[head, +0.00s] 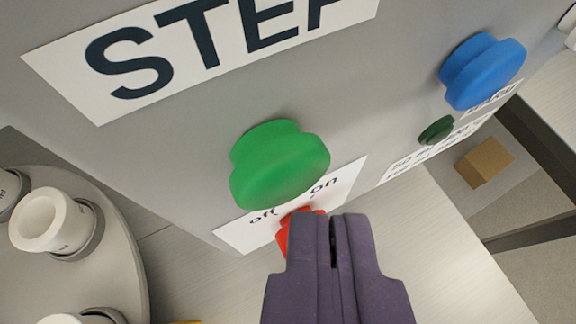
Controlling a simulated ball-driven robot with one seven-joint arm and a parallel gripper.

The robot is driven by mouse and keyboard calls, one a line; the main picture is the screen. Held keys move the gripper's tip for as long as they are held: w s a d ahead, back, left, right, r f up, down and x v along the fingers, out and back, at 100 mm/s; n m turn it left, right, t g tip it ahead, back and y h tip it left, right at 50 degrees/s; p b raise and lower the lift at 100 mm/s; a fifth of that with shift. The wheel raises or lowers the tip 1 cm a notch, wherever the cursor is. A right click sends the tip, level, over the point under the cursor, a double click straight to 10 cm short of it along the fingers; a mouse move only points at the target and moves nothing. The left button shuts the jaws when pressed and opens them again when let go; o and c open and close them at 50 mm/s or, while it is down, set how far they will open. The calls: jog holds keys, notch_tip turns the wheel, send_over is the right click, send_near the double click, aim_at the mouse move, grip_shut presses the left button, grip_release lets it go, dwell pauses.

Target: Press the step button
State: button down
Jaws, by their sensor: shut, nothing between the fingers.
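A large green button (279,165) sticks out of a grey panel (381,70), below a white label (206,55) whose visible letters read "STEP", partly cut off by the top edge. My gripper (338,216) is at the bottom centre with its dark purple fingers together and nothing between them. Its tips show just below and right of the green button, in front of a small red switch (284,236) that they partly hide. Whether the tips touch the panel cannot be told.
A white "off / on" label (240,232) surrounds the red switch. A blue button (483,71) and a small dark green one (436,130) are at right. A round grey tray (120,262) with white cups (52,222) stands at left. A tan block (484,163) lies at far right.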

jog(key=shift+w+a+p, duration=0.2)
jog(key=shift+w+p, duration=0.1)
jog(key=shift+w, duration=0.25)
dwell(0.4)
jog(key=shift+s, duration=0.1)
jog(key=shift+s+d+b, duration=0.3)
jog(key=shift+s+b, duration=0.05)
jog(key=shift+s, duration=0.5)
jog(key=s, duration=0.1)
jog(key=s+d+b, duration=0.1)
jog(key=s, duration=0.2)
jog(key=shift+s+d+b, duration=0.3)
jog(key=shift+s, duration=0.1)
dwell(0.5)
